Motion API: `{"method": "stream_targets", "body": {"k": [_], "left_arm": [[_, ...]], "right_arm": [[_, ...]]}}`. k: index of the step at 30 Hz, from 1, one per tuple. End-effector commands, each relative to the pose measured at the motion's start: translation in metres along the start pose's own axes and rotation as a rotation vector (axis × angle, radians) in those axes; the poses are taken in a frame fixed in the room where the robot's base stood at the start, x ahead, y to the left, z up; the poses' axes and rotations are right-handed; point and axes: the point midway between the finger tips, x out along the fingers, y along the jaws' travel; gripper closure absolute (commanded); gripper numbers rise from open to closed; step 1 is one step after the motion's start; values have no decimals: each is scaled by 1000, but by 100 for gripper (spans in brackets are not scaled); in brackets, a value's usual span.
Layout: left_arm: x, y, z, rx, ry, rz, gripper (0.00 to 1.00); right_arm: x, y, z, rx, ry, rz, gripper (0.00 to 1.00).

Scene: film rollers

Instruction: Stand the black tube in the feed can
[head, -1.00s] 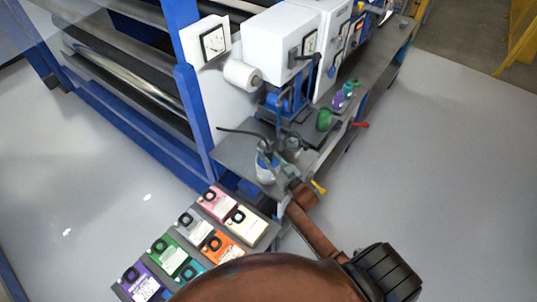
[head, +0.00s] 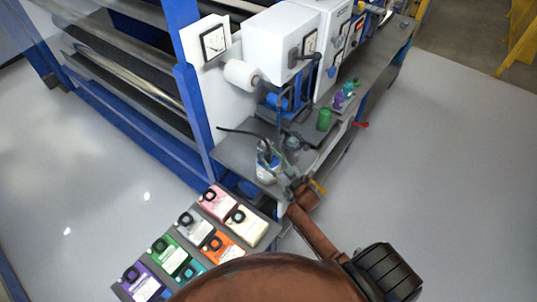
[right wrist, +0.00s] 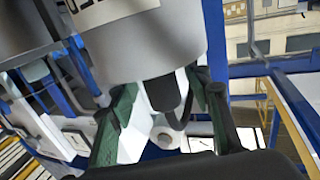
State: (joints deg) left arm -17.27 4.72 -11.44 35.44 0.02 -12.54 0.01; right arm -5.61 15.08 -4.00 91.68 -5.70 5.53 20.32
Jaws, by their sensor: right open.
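In the head view, the thin, curved black tube (head: 238,131) arcs to the left from just above a pale can with a label (head: 265,172) near the bench corner. Whether its lower end is inside that can or beside it is hidden. My right gripper (head: 273,157), with green fingers, is open close around the upper part of this spot. In the right wrist view, the open fingers (right wrist: 168,112) flank a short, thick black piece (right wrist: 165,95), perhaps the tube, and a large grey labelled cylinder (right wrist: 145,45) fills the top. I cannot tell whether they touch. My left gripper is out of view.
A green can (head: 324,119) and small purple and teal items (head: 341,98) stand farther along the grey bench (head: 232,153). White machine boxes (head: 275,42) and a white roll (head: 240,74) rise behind. Coloured cartridges (head: 222,232) lie on a rack at lower left. Open floor lies right.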

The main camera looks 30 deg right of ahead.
Motion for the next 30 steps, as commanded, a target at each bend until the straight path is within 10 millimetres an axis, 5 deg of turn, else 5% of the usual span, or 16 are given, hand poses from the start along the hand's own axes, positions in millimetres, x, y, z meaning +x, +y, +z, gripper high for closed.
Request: {"method": "stream_targets", "body": {"k": [15,30], "left_arm": [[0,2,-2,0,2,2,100],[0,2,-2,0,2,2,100]], "right_arm": [[-96,0,0,0,-1,0,55],[-113,0,0,-1,-5,2,55]]}}
